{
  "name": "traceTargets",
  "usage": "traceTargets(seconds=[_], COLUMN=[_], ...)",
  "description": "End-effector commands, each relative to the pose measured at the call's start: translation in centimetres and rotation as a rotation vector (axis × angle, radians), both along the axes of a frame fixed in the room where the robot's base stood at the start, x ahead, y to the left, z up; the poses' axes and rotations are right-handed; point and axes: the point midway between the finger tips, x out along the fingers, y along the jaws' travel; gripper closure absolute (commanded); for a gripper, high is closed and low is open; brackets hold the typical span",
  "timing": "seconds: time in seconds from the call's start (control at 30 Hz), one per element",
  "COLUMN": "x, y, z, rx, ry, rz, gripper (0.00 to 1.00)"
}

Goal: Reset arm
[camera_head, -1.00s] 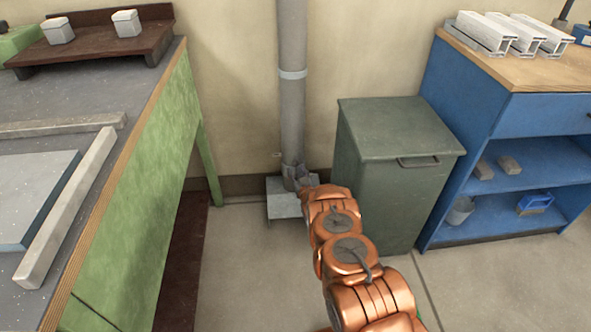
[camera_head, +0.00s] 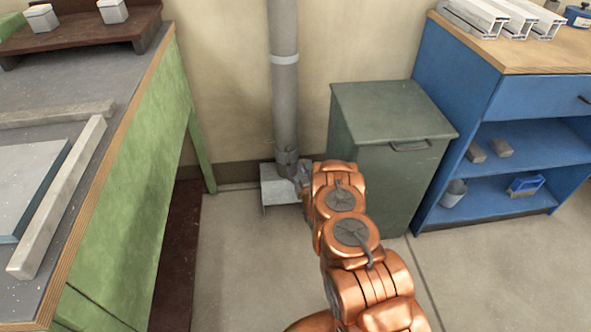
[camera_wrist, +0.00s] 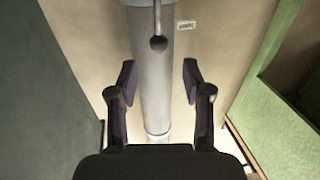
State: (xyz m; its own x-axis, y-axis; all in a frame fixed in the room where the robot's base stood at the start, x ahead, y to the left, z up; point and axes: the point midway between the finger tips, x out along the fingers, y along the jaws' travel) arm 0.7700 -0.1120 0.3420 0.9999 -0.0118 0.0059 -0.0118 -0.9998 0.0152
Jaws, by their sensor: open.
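My gripper (camera_wrist: 158,85) is open and empty in the wrist view, with its two dark fingers spread apart. The grey vertical pipe (camera_wrist: 155,75) shows behind the gap between the fingers. I cannot tell the distance to it. In the head view my copper-coloured arm reaches forward over the floor, and my gripper is mostly hidden at its far end, near the foot of the pipe (camera_head: 284,80).
A green bin (camera_head: 385,140) stands right of my arm, beside a blue cabinet (camera_head: 540,105) with metal profiles (camera_head: 490,20) on top. A green-sided bench (camera_head: 125,190) is at left. A grey metal piece (camera_head: 278,183) sits by the pipe's foot. Floor between bench and arm is clear.

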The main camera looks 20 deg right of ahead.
Motion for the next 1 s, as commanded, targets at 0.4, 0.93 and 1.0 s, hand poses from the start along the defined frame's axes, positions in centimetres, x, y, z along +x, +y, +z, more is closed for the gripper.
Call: traceTargets(seconds=[0.4, 0.93, 1.0], x=[0.0, 2.7, 3.1], y=[0.0, 1.8, 2.2], z=[0.0, 6.5, 8.0], rx=[0.000, 0.029, 0.034], ry=[0.001, 0.140, 0.168], rz=[0.000, 0.000, 0.001], gripper=[0.50, 0.50, 0.50])
